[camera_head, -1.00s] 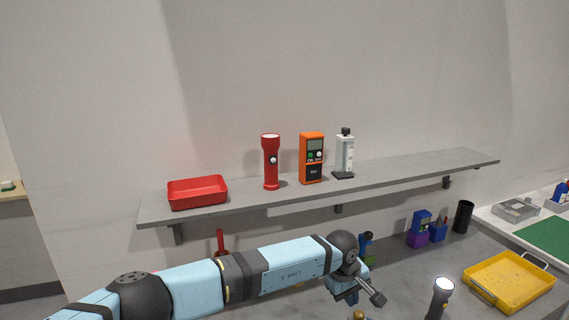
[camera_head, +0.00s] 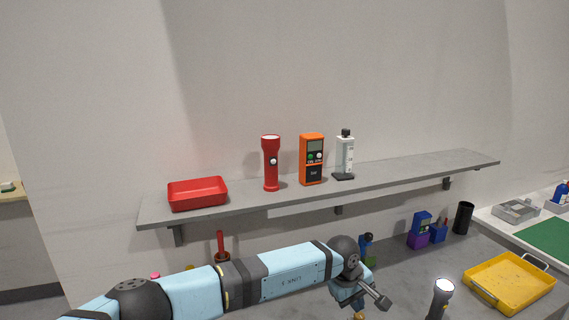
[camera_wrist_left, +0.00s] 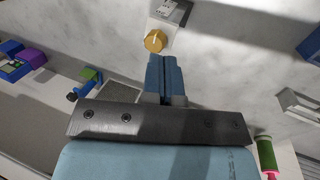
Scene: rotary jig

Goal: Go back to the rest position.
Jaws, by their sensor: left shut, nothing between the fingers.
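My left arm reaches in from the lower left of the head view, in front of the shelf, with its gripper (camera_head: 357,301) pointing down over the bench. In the left wrist view the two blue fingers (camera_wrist_left: 161,66) are together with nothing between them. Just beyond the fingertips is an orange-yellow round knob (camera_wrist_left: 155,41) on a pale block; the fingers look apart from it, though the gap is hard to judge. The knob also shows at the bottom edge of the head view (camera_head: 360,316). My right gripper is in neither view.
A grey wall shelf (camera_head: 400,172) holds a red tray (camera_head: 198,194), a red flashlight (camera_head: 271,163), an orange meter (camera_head: 312,159) and a white bottle (camera_head: 345,156). On the bench are a yellow tray (camera_head: 510,283), another flashlight (camera_head: 440,298) and a black cup (camera_head: 464,218).

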